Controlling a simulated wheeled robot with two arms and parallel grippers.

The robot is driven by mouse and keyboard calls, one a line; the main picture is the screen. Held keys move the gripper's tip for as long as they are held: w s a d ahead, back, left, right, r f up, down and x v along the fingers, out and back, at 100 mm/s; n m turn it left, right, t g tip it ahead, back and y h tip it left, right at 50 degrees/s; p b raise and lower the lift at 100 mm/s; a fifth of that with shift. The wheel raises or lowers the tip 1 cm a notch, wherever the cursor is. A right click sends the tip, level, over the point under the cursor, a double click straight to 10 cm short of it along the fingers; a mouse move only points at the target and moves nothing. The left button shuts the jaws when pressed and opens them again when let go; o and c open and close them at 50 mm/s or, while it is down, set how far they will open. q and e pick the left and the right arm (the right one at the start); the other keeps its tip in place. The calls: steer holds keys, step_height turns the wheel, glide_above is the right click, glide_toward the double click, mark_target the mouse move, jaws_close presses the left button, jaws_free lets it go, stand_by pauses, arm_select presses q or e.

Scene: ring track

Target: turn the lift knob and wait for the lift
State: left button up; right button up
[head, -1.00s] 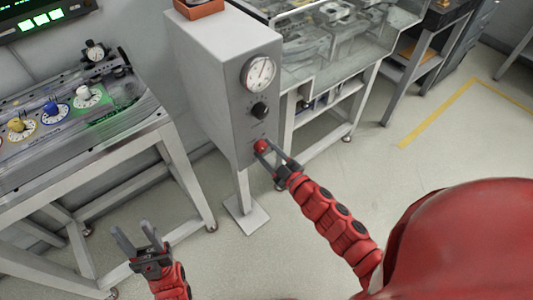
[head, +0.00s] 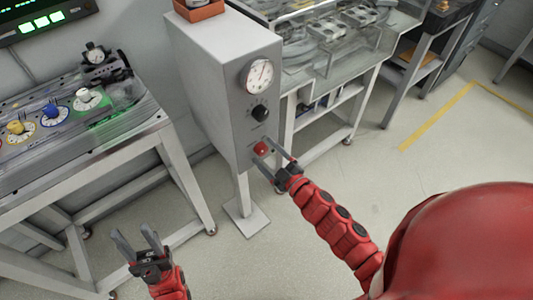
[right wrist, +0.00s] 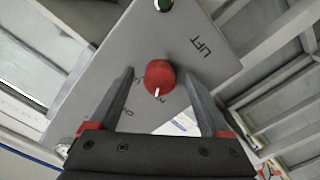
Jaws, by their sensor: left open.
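The grey control box (head: 205,75) stands on a post, with a red knob (head: 261,149) low on its front. A dark knob (head: 260,112) and a round white dial (head: 259,75) sit above it. In the right wrist view the red knob (right wrist: 160,77) has a white mark, and the word LIFT is printed on the panel. My right gripper (head: 265,148) is open, its fingers on either side of the red knob with gaps visible in the right wrist view (right wrist: 158,80). My left gripper (head: 134,236) is open and empty, low at the left.
A workbench (head: 90,140) with coloured dials stands at the left, below a screen with green lights (head: 42,21). A clear-walled table (head: 335,55) stands behind the box at the right. The floor (head: 395,170) at the right is clear, with a yellow line.

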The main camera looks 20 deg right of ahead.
steer(key=shift+s+d, duration=0.25)
steer(key=shift+s, duration=0.1)
steer(key=p+v, duration=0.2)
steer(key=v, duration=1.4)
steer(key=shift+s, duration=0.35)
steer(key=shift+r, duration=0.1)
